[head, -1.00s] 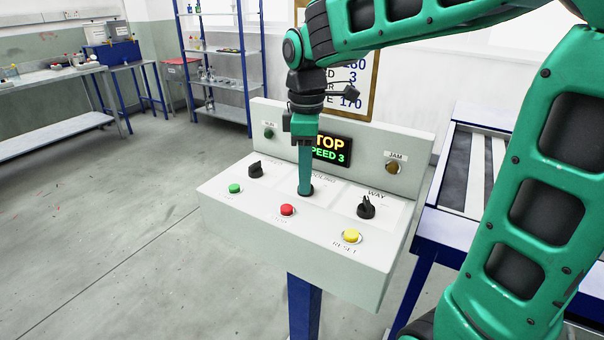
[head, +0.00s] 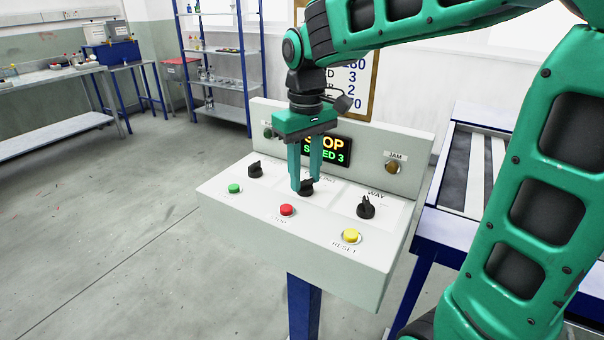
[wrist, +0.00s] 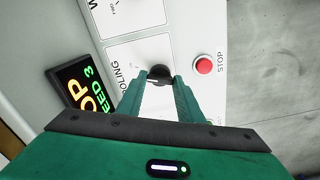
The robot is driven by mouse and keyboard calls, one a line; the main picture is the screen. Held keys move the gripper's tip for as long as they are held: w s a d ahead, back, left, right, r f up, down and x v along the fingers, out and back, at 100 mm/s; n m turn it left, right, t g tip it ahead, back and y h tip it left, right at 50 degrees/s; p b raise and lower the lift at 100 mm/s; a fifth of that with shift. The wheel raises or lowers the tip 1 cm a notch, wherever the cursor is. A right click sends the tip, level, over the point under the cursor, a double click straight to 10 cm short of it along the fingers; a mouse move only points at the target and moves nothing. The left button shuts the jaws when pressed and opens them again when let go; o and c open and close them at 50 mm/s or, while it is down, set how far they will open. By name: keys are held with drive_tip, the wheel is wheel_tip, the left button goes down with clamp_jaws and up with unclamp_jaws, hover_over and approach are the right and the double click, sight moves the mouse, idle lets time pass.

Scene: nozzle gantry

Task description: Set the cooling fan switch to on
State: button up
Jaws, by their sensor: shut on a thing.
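The cooling switch is a black rotary knob (head: 307,187) in the middle of the grey control panel (head: 230,195); it also shows in the wrist view (wrist: 159,73). My gripper (head: 306,188) points down over it with its two green fingers around the knob. In the wrist view the fingertips (wrist: 160,80) are at the knob, one on each side, and it is shut on it. The label beside the knob reads "...OLING" in part; the fingers hide the rest, and the knob's pointer direction is hard to tell.
Two other black knobs stand left (head: 255,169) and right (head: 366,207). Green (head: 234,188), red (head: 286,210) and yellow (head: 351,236) buttons line the front. A display (head: 327,150) reads STOP, SPEED 3, partly covered. A roller conveyor (head: 460,170) stands to the right.

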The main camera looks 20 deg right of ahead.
sight(305, 180)
drive_tip(key=shift+r+m, duration=0.1)
drive_tip(key=shift+m, duration=0.7)
drive_tip(key=o, duration=1.1)
drive_tip(key=shift+c, duration=0.2)
wheel_tip(305, 180, up, 11)
drive_tip(key=shift+f, duration=0.2)
